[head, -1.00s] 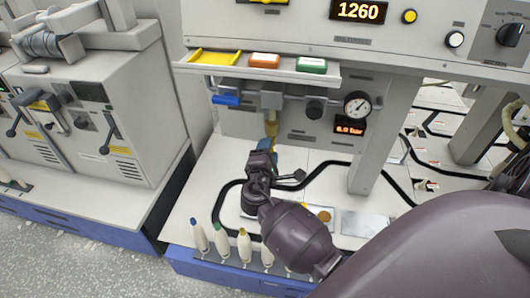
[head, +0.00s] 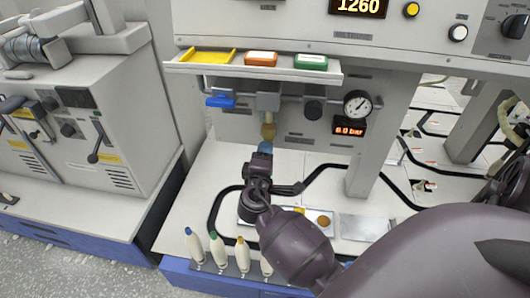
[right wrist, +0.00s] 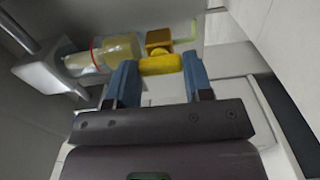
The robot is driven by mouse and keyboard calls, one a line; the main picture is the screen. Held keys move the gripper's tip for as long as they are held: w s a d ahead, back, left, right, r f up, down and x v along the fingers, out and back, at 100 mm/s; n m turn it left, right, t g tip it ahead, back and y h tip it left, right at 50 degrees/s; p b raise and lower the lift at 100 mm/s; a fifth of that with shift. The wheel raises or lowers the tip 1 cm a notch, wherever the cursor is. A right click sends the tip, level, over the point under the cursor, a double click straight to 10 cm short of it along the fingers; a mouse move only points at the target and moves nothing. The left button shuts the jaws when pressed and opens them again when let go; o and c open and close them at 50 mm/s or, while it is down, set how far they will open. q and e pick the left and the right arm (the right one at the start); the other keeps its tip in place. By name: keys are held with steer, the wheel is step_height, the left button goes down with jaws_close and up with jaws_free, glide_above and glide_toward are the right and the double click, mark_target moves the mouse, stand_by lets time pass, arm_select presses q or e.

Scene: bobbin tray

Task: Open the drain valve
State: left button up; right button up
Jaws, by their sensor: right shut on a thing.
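The drain valve (right wrist: 160,63) is a small yellow piece beside the filter bowl in the right wrist view. My right gripper (right wrist: 156,78) has its two blue fingers on either side of the yellow piece and is shut on it. The amber filter bowl (right wrist: 117,50) with a red ring lies just left of it there. In the head view the bowl (head: 268,131) hangs under the pipe unit, and my right gripper (head: 264,148) is right below it. The valve is not clear in the head view. My left gripper is not in view.
A blue lever (head: 220,101) sits on the pipe left of the bowl, with a pressure gauge (head: 357,104) and a 6.0 bar display (head: 349,127) to the right. A shelf (head: 290,73) with small trays is above. Bobbins (head: 218,248) stand at the front edge.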

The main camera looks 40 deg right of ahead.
steer(key=o, duration=0.9)
steer(key=v, duration=1.1)
steer(key=shift+w, duration=0.1)
